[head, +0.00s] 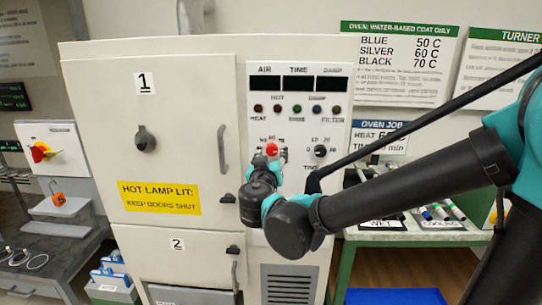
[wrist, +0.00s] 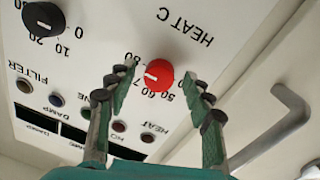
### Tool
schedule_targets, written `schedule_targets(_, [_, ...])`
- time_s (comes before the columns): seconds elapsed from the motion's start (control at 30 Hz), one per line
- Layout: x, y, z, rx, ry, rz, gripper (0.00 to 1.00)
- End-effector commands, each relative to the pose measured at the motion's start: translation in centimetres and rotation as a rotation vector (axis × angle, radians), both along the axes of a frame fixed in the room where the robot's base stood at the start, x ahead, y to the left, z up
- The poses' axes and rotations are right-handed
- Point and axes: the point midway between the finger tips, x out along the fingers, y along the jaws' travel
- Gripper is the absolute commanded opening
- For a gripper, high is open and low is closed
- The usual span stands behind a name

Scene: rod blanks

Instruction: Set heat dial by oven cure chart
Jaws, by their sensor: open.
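The red heat dial (wrist: 156,75) shows between my gripper's fingers (wrist: 160,78) in the wrist view, labelled HEAT C. The fingers are apart, one on each side; I cannot tell if either touches it. A short white mark on the dial points left in that view, roughly toward 70; the exact setting is unclear. In the head view the dial (head: 271,149) is on the oven panel (head: 296,97), just above my gripper. The cure chart (head: 398,62) reads blue 50 C, silver 60 C, black 70 C. The oven job card (head: 370,127) is partly hidden by my arm; its heat value is unclear.
A black dial (wrist: 43,18) sits beside the red one. A bent handle (wrist: 287,100) stands out on the other side. The oven door (head: 175,165) is shut, with a yellow hot-lamp label (head: 158,197). Several markers lie on the green-framed table (head: 410,234) at right.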

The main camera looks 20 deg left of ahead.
Motion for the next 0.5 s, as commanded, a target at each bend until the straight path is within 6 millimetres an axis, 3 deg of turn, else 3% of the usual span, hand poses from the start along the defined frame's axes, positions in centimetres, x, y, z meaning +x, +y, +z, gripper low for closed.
schedule_targets(0.1, [-0.02, 0.00, 0.00, 0.000, 0.000, 0.000, 0.50])
schedule_targets(0.5, [-0.03, -0.01, 0.00, 0.000, 0.000, 0.000, 0.01])
